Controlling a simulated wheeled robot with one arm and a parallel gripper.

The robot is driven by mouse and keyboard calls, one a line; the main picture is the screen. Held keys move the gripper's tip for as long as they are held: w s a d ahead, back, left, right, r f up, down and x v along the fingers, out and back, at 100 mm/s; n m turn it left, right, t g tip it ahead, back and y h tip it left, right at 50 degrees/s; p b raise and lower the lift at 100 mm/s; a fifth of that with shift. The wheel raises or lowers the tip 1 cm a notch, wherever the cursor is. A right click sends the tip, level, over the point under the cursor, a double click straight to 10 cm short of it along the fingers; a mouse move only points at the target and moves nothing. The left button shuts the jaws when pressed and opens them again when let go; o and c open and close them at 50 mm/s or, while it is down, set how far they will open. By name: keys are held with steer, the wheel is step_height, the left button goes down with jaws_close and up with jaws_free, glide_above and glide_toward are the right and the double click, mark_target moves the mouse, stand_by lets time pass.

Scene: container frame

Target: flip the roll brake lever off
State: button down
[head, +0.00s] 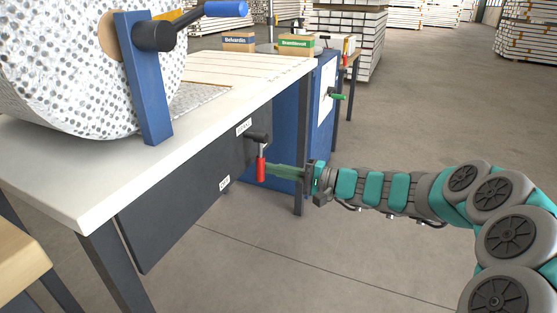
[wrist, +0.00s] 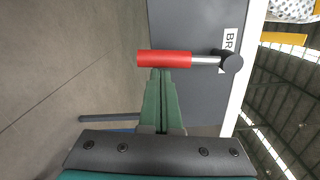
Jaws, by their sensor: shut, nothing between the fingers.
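The brake lever has a red grip (head: 261,169) on a short metal rod, hanging down from a dark pivot on the dark panel (head: 180,200) under the table top. In the wrist view the red grip (wrist: 165,58) lies across the picture, with the round pivot (wrist: 232,64) at its right. My gripper (head: 270,170) is shut and empty.
A large dotted white roll (head: 65,60) with a blue arm (head: 145,90) stands on the white table (head: 60,170). A label (head: 243,127) sits beside the pivot and another (head: 224,183) lower on the panel. A blue cabinet (head: 300,120) stands behind.

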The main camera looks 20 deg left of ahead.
steer(key=shift+s+a+r+m+p, duration=0.15)
steer(key=shift+s+m+p, duration=1.4)
steer(key=shift+m, duration=0.85)
steer(key=shift+s, duration=0.2)
steer(key=shift+b, duration=0.3)
steer(key=w+d+f, duration=0.2)
steer(key=w+d, duration=0.1)
steer(key=d, duration=0.8)
steer(key=shift+b, duration=0.45)
steer(key=shift+s, duration=0.1)
